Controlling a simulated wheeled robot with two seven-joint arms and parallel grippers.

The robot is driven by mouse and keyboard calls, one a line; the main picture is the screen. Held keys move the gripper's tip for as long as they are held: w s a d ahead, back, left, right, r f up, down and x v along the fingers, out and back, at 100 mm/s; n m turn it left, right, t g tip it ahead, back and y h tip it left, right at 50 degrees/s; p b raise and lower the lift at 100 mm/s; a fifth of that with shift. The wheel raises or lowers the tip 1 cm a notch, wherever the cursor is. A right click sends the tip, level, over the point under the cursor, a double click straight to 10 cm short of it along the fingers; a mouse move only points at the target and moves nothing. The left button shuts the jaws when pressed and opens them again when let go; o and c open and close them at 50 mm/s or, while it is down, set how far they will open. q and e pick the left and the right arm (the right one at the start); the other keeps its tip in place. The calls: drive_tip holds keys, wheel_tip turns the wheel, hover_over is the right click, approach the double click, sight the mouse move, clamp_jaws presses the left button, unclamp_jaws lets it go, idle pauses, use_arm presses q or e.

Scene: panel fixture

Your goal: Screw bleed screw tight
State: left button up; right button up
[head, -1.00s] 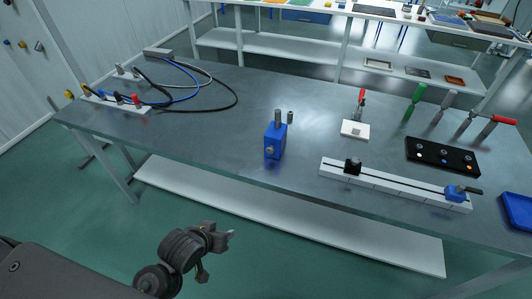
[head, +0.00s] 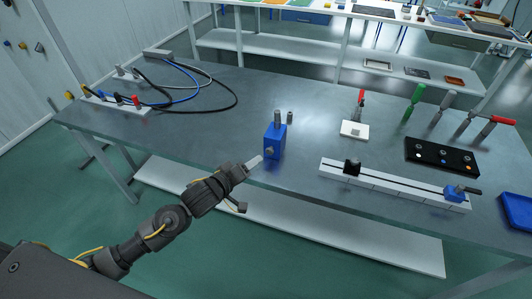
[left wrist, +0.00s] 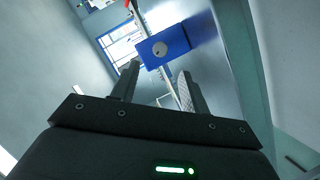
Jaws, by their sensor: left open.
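A blue block (head: 274,141) stands upright on the grey table, with a grey cylinder on its top and a round metal screw (head: 269,150) on its front face. In the left wrist view the blue block (left wrist: 176,42) and the round screw head (left wrist: 159,49) show ahead, beyond the fingertips. My left gripper (head: 256,162) is just left of and in front of the block at the table's front edge. Its two fingers are apart in the left wrist view (left wrist: 155,85), with nothing between them. My right gripper is not in view.
A white rail (head: 395,184) with a black slider and a blue end piece lies right of the block. A black panel (head: 442,156), a white plate (head: 355,130) and upright tools stand behind it. Cables (head: 205,90) lie at the back left.

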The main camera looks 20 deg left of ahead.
sight(269, 152)
use_arm(q)
drive_tip(key=x, duration=0.9)
drive_tip(key=shift+s+p, duration=0.1)
drive_tip(key=shift+p, duration=0.2)
drive_tip(key=shift+c, duration=0.3)
